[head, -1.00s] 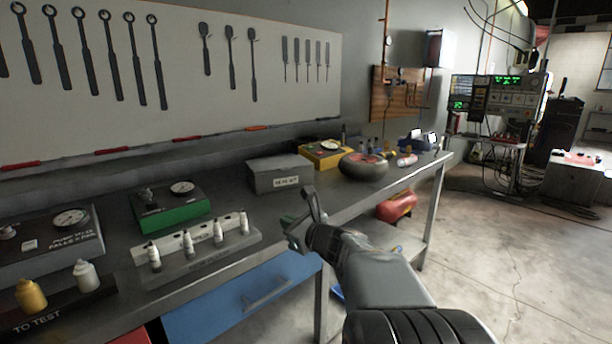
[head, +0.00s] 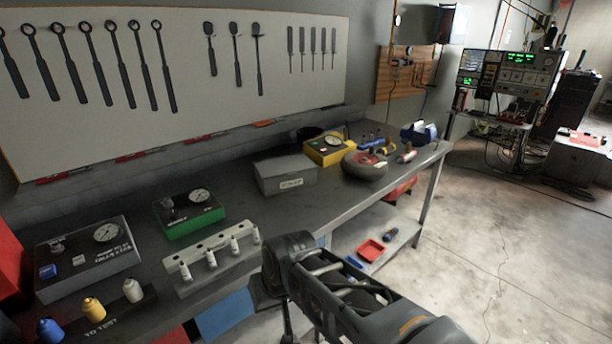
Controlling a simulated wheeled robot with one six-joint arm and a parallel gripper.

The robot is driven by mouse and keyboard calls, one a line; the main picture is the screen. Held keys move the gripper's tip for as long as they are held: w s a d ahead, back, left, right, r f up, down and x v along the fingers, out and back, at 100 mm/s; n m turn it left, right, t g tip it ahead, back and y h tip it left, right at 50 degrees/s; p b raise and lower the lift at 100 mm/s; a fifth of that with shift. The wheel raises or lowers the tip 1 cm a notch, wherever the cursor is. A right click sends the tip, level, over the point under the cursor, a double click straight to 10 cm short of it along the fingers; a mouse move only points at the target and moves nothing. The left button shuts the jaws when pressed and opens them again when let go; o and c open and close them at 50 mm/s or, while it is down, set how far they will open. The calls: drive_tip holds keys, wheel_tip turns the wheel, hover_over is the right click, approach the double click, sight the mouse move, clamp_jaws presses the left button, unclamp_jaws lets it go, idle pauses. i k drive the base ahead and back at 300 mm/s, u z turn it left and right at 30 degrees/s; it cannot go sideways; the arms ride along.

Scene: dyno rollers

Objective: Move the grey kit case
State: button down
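The grey kit case (head: 287,173) is a closed box with a white label on its front. It stands upright on the dark workbench (head: 330,205), left of a round grey bowl-like tray. My gripper (head: 283,312) hangs low at the bench's front edge, nearer to me than the case and well apart from it. My arm's wrist hides most of it, and its fingers are dark and partly out of sight, so I cannot tell if they are open. I see nothing held in it.
A yellow gauge box (head: 328,149) stands just behind the case, and the round tray (head: 365,166) to its right. A green gauge box (head: 190,213) and a rack of white bottles (head: 212,256) stand to the left. Bench between case and front edge is bare.

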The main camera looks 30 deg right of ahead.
sight(278, 185)
drive_tip(key=u, duration=3.6)
drive_tip(key=k, duration=2.2)
drive_tip(key=z, duration=1.4)
